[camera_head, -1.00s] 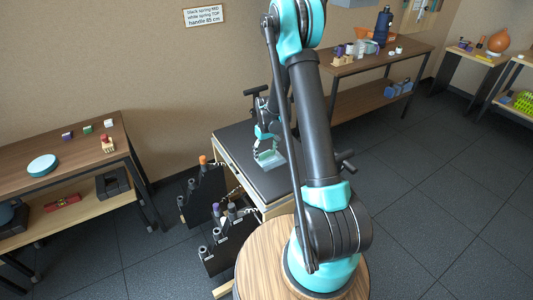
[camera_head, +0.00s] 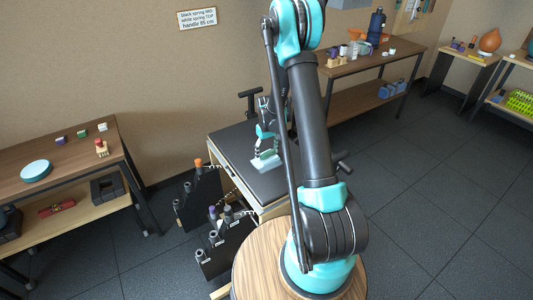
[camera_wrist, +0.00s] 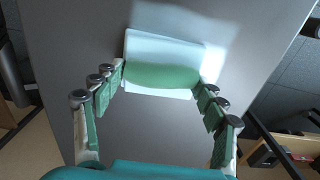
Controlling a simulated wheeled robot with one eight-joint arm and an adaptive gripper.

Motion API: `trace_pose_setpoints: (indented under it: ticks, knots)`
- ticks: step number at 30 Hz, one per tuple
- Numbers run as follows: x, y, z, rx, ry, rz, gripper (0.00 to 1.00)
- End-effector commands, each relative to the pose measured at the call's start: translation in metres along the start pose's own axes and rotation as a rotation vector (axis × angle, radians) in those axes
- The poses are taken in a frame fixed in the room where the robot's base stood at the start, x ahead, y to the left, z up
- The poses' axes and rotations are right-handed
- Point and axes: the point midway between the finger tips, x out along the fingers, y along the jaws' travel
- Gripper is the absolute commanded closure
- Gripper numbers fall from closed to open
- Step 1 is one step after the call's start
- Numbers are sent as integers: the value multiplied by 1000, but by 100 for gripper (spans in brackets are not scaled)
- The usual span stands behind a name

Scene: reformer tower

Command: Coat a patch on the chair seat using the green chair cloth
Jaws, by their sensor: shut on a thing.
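The chair seat (camera_head: 229,149) is a dark grey padded top on a wooden frame, in the middle of the head view. It fills much of the wrist view as a plain grey surface (camera_wrist: 150,130). My gripper (camera_head: 266,149) is low over the seat. In the wrist view its fingers are shut on the green chair cloth (camera_wrist: 162,77), which spans between the fingertips. A pale, whitish rectangular patch (camera_wrist: 165,47) lies on the seat just beyond and around the cloth. The cloth looks to be at the patch, but its underside is hidden.
Black handles (camera_head: 252,97) stand at the seat's sides. A dark rack with grey, orange and purple-topped parts (camera_head: 203,195) is at the seat's left. A left table (camera_head: 70,160) and a back table (camera_head: 350,66) hold small items. Floor is clear at right.

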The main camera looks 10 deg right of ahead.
Motion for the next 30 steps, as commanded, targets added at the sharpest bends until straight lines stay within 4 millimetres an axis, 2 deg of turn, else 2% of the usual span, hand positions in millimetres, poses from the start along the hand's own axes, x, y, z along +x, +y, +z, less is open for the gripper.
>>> trace_pose_setpoints:
  ticks: [18, 30]
  knots:
    - [-53, 0, 0, 0, 0, 0, 52]
    - [-59, 0, 0, 0, 0, 0, 52]
